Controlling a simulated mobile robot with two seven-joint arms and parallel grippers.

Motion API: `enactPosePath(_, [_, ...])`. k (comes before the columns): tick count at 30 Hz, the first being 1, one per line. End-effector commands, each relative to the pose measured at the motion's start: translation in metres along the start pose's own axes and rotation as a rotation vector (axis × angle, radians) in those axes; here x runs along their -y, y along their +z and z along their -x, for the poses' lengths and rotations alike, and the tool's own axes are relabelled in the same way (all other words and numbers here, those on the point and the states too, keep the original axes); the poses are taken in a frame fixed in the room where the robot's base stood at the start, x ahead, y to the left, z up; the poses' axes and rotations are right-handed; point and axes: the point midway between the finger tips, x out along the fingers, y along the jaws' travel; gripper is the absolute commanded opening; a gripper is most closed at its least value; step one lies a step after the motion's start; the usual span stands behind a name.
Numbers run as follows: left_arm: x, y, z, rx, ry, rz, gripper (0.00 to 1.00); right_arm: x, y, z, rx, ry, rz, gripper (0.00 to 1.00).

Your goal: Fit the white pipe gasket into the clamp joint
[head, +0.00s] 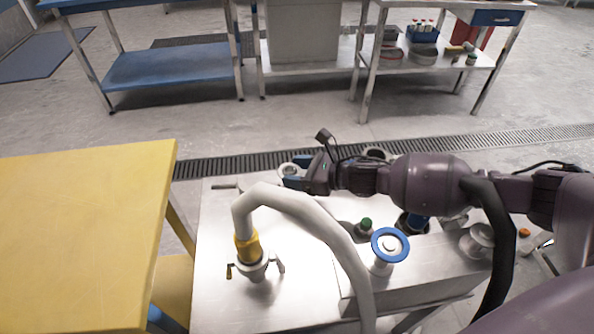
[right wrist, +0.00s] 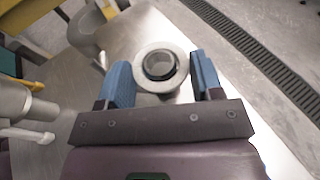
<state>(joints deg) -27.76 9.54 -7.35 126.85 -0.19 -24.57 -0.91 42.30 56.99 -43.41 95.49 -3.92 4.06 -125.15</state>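A white ring-shaped piece with a dark inner rim, which looks like the pipe gasket (right wrist: 160,55), lies between the fingers of my right gripper (right wrist: 163,85) in the right wrist view. Gaps show between it and both blue fingers, so the gripper is open around it and not holding it. In the head view the ring (head: 288,169) shows at the table's far edge, partly behind my right gripper (head: 297,176). A metal fitting with side handles (head: 258,267), possibly the clamp joint, stands below the hose's yellow collar. My left gripper is out of view.
A thick white hose (head: 300,205) arches over the steel table (head: 215,290). A blue-rimmed flange (head: 390,245) and a green-capped part (head: 365,228) stand right of it. A yellow table (head: 80,225) is at the left.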

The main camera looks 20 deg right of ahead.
Motion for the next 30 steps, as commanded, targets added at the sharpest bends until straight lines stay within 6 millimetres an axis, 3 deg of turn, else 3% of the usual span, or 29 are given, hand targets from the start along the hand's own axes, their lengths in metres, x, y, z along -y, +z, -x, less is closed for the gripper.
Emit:
enactPosePath(1, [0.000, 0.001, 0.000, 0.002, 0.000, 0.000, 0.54, -0.001, -0.004, 0.000, -0.004, 0.001, -0.004, 0.68])
enactPosePath(5, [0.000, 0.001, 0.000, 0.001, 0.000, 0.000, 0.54, -0.001, -0.004, 0.000, -0.005, 0.001, -0.004, 0.85])
enactPosePath(18, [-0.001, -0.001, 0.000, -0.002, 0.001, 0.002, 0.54, -0.002, -0.004, 0.000, -0.006, 0.002, -0.005, 0.85])
enactPosePath(26, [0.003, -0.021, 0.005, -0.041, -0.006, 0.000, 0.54, 0.000, 0.029, 0.009, 0.002, -0.001, 0.004, 0.85])
enactPosePath(30, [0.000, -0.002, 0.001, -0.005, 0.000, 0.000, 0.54, -0.001, 0.016, 0.006, -0.008, 0.007, -0.005, 0.85])
